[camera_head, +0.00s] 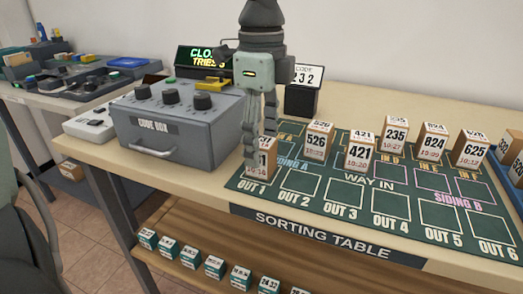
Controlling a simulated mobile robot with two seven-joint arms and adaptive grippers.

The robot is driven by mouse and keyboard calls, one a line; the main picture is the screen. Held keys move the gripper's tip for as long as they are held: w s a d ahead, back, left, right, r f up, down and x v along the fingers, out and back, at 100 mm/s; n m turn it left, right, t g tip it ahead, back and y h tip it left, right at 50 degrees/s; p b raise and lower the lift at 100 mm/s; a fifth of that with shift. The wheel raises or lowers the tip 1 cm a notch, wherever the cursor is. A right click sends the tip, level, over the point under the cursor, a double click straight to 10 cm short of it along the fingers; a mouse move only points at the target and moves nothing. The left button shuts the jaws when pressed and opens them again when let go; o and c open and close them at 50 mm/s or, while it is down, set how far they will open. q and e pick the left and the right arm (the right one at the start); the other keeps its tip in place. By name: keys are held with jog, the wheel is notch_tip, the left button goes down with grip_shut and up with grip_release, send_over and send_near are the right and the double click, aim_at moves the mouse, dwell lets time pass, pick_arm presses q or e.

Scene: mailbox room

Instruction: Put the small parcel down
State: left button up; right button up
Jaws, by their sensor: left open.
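My left gripper (261,150) points down, with open fingers at a small parcel (264,158) on the green sorting mat (318,203). This white-fronted cardboard parcel stands upright just behind the "OUT 1" label, and one finger covers its left part. I cannot tell whether the fingers touch it. Other parcels stand on the mat: 526 (316,143), 421 (358,152), 235 (394,136), 824 (432,143) and 622 (470,150). My right gripper is not in view.
A grey code box (180,125) stands close to the left of the gripper. A black code display (301,92) stands behind. A blue tray (508,170) with parcels is at the right edge. The front outlined spaces OUT 2 to OUT 6 are bare. Small boxes (190,257) line the lower shelf.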

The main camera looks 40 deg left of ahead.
aim_at(261, 141)
pick_arm(q)
notch_tip(261, 141, up, 10)
jog(key=shift+f, duration=0.2)
